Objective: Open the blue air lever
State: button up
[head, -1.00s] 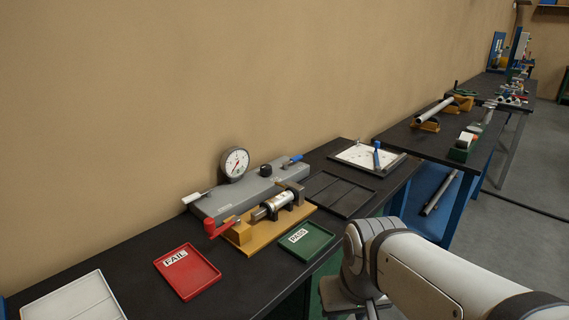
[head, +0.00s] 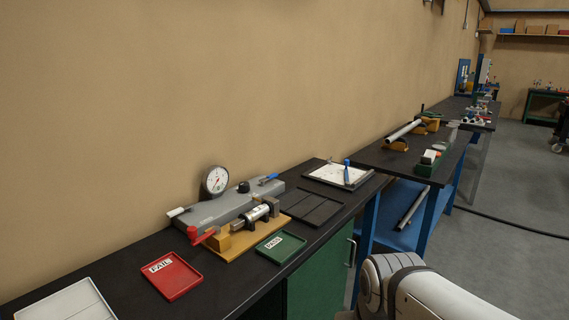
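The blue air lever (head: 268,178) is small and sits at the far right end of the grey test box (head: 222,207), on the black bench against the wall. A round dial gauge (head: 216,180) stands at the back of the box, and a black knob sits between gauge and lever. In front, a metal cylinder (head: 257,213) lies in a wooden fixture with a red handle (head: 200,235) at its left end. My gripper is out of the picture; only my pale arm shows at the lower right, well apart from the lever.
A red FAIL tray (head: 172,275), a green PASS tray (head: 281,246) and a white tray (head: 67,303) lie along the bench front. A black slotted mat (head: 311,207) and a white board (head: 338,174) lie to the right. Open grey floor (head: 490,260) is at the right.

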aim_at(273, 175)
jog(key=z, duration=0.1)
jog(key=i, duration=1.6)
jog(key=u, duration=0.55)
